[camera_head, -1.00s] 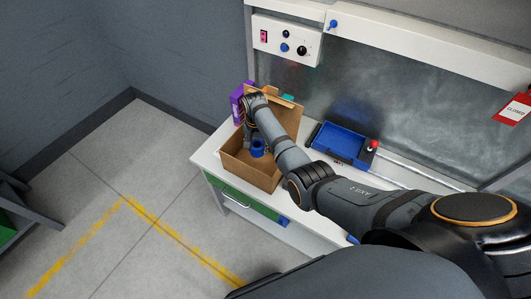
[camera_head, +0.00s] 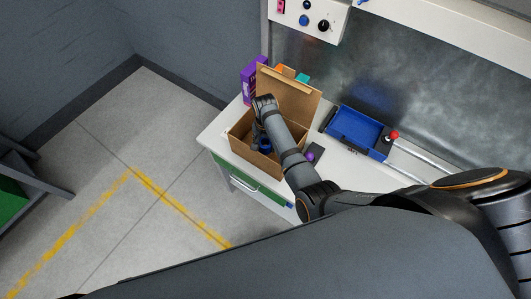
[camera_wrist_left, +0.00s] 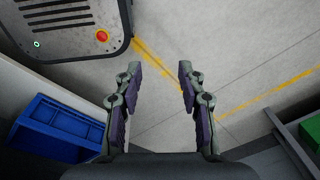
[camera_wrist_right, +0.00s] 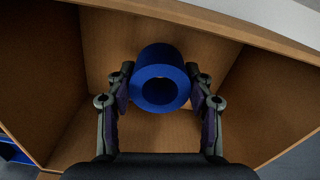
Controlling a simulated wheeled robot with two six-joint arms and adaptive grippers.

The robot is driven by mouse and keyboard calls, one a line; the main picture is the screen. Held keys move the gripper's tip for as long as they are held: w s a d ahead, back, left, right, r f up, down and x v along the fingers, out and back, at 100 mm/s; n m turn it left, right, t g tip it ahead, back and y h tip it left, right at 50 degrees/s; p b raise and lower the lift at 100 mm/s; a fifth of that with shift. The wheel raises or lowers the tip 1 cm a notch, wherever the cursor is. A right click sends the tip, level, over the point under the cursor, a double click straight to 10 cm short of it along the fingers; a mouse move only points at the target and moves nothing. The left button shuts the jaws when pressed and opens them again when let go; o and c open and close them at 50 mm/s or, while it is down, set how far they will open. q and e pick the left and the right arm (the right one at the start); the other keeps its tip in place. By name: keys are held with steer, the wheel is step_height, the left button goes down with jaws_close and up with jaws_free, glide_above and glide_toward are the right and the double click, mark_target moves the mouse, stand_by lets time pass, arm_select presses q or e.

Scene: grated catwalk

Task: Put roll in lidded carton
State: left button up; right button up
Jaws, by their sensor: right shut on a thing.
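The blue roll (camera_wrist_right: 160,62) sits between the two fingers of my right gripper (camera_wrist_right: 160,95), which is shut on it. In the right wrist view the carton's brown walls and floor surround them. In the head view the lidded carton (camera_head: 240,150) stands on the bench with its lid (camera_head: 290,95) raised at the back. My right gripper (camera_head: 259,138) reaches into it, and the roll (camera_head: 265,146) shows partly behind the gripper. Whether the roll touches the carton floor I cannot tell. My left gripper (camera_wrist_left: 157,90) is open and empty above the floor in the left wrist view.
A purple box (camera_head: 250,75) stands behind the carton at left. A blue tray (camera_head: 355,128) lies right of it, beside a red-knobbed lever (camera_head: 394,135). A small purple ball (camera_head: 310,157) is near the carton's right side. A control panel (camera_head: 308,18) hangs above.

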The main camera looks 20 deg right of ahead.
mark_target(265, 148)
steer(key=shift+w+f, duration=0.2)
steer(key=shift+f, duration=0.15)
steer(key=shift+f+b, duration=0.6)
steer(key=shift+f, duration=0.05)
steer(key=f+b, duration=0.2)
steer(key=b, duration=0.1)
steer(key=shift+s+f, duration=0.15)
steer(key=shift+s, duration=0.05)
steer(key=shift+w, duration=0.1)
arm_select(q)
steer(key=f, duration=0.1)
steer(key=w+f, duration=0.1)
steer(key=f, duration=0.1)
steer(key=w+f, duration=0.1)
steer(key=shift+f, duration=0.3)
arm_select(e)
steer(key=o, duration=1.2)
